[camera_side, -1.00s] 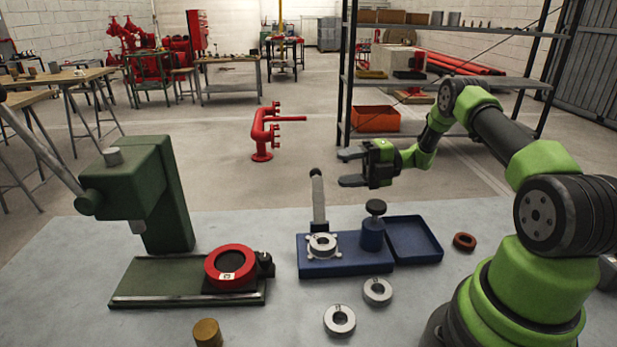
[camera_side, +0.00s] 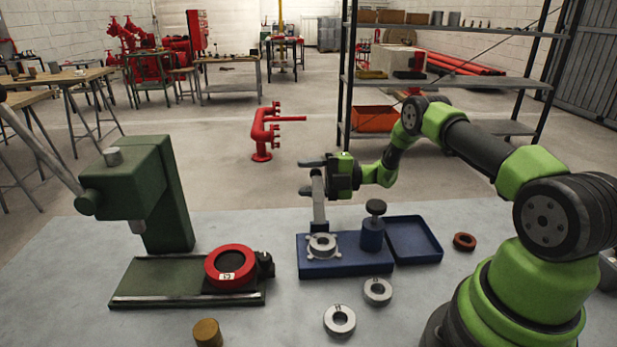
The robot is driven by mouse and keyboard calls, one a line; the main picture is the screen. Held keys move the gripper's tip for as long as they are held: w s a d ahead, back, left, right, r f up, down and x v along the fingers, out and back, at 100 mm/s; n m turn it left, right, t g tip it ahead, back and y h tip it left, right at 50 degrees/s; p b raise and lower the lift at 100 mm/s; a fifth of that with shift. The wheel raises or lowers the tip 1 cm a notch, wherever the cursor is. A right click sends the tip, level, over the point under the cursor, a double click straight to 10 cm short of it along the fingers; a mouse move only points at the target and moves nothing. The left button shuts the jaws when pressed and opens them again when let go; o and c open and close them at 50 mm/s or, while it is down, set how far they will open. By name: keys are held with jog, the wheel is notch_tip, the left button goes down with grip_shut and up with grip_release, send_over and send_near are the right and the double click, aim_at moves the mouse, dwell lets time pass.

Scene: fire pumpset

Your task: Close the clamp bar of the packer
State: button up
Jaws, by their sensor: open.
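The packer (camera_side: 345,268) is a blue base on the grey table. A metal ring sits in its round seat (camera_side: 322,246) at the left. Its clamp bar (camera_side: 319,208) stands upright behind the ring, raised and open. A blue post with a dark knob (camera_side: 374,208) rises at the base's right side. My gripper (camera_side: 310,177) is open at the top of the bar, with its fingers pointing left. The bar's upper end shows between or just behind the fingers; I cannot tell whether they touch it.
A blue tray (camera_side: 428,255) adjoins the packer on the right. A dark red ring (camera_side: 464,241) and two metal rings (camera_side: 377,291) (camera_side: 340,320) lie nearby. A green press (camera_side: 165,200) with a red ring (camera_side: 230,266) stands at left. A brass cylinder (camera_side: 207,332) is in front.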

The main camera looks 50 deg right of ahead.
grip_shut()
dwell(0.3)
